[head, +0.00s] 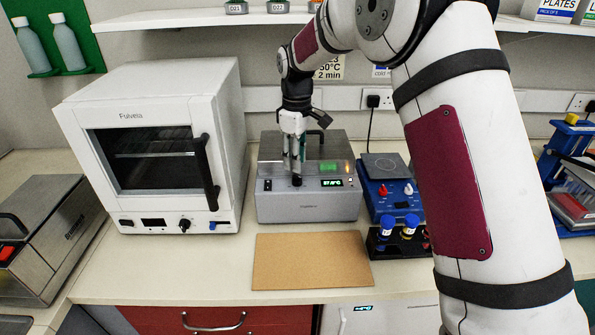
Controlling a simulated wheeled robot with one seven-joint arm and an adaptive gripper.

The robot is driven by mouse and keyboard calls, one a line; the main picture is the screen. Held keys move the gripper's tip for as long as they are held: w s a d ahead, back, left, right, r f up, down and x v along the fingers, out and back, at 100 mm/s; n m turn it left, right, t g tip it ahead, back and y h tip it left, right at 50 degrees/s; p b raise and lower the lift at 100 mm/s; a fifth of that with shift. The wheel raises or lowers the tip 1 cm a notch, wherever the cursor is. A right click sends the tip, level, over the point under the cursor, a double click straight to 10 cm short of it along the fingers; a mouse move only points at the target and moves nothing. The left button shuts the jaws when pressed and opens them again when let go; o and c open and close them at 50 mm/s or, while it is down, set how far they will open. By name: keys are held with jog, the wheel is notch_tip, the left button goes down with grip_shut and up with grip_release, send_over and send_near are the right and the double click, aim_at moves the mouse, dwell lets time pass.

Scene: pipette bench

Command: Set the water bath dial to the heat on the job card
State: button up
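The water bath (335,207) is a grey metal box with a lid, in the middle of the bench. Its front panel has a small lit display (332,182) that seems to read about 37 °C, though the digits are tiny. My gripper (298,172) points down at the left part of this panel, with its fingers close together. A dark dial (297,181) shows at the fingertips; I cannot tell whether they touch or grip it. The job card (331,69) on the back wall is partly hidden by my arm; "0°C" and "2 min" show, and the leading digit is unclear.
A white oven (160,150) stands to the left of the bath. A blue hotplate stirrer (391,186) and a black rack (383,247) with capped vials stand close on its right. A brown board (312,262) lies in front. My arm crosses the right side.

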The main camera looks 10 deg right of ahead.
aim_at(297, 180)
jog(key=shift+f+p, duration=0.45)
jog(key=shift+f, duration=2)
grip_shut()
